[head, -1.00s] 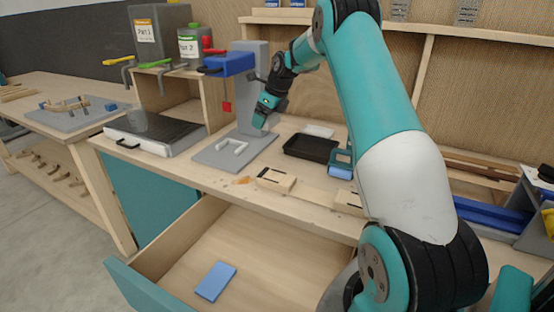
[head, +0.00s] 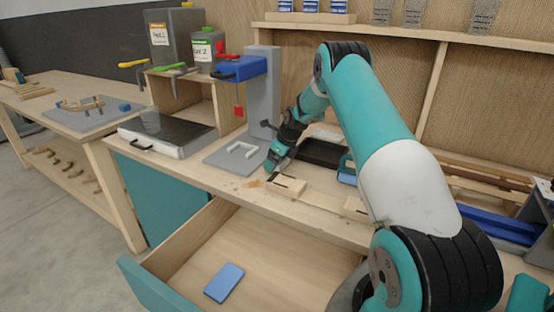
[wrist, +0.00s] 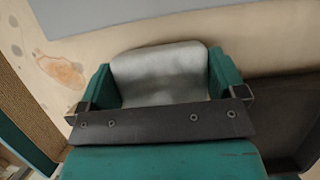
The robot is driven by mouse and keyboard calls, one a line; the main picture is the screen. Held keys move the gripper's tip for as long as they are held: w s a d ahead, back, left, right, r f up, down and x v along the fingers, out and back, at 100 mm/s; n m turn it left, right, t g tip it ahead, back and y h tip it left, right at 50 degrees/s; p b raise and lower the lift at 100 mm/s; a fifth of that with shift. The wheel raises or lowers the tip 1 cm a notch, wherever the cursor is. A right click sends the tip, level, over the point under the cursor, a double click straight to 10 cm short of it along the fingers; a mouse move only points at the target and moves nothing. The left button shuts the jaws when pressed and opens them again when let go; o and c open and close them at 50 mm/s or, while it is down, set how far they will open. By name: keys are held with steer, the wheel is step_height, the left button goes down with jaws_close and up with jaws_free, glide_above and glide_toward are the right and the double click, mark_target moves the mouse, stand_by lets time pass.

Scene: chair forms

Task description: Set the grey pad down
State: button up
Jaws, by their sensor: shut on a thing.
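My gripper (head: 270,165) is low over the workbench top, between the grey press base and the black tray. In the wrist view its two teal fingers (wrist: 162,78) are shut on the grey pad (wrist: 160,70), a light grey, rounded piece held between them. The pad's near part is hidden behind the dark gripper bar. In the head view I cannot make out the pad; the gripper hides it. I cannot tell whether the pad touches the bench.
The grey press base (head: 222,158) with a white U-shaped piece (head: 242,149) lies left of my gripper. The black tray (head: 320,153) is close on the right; wooden blocks (head: 288,186) lie in front. The open drawer (head: 245,248) below holds a blue block (head: 223,283).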

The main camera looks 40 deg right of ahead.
steer(key=shift+f, duration=0.15)
steer(key=o, duration=0.6)
steer(key=b+v, duration=0.2)
steer(key=v, duration=1)
steer(key=s+a+r+n+g+y, duration=0.1)
steer(key=s+a+r+n, duration=0.2)
steer(key=a+n, duration=0.45)
steer(key=s+a+r+n, duration=0.3)
steer(key=a+r+n, duration=0.15)
steer(key=a, duration=0.65)
steer(key=s+a+r+n+g+y, duration=0.1)
steer(key=s+a+r+n, duration=0.2)
steer(key=a+n, duration=0.55)
steer(key=s+a+n, duration=0.5)
steer(key=s+n, duration=0.1)
steer(key=s, duration=0.2)
steer(key=s+a+n+g, duration=0.1)
steer(key=s+a+n, duration=0.3)
steer(key=s+n, duration=0.2)
steer(key=s+a+n+g, duration=0.1)
steer(key=s+a+n, duration=0.4)
steer(key=s, duration=0.5)
steer(key=shift+s+a+r+n+y, duration=0.2)
steer(key=shift+a+r+n+y, duration=0.15)
steer(key=shift+n, duration=0.6)
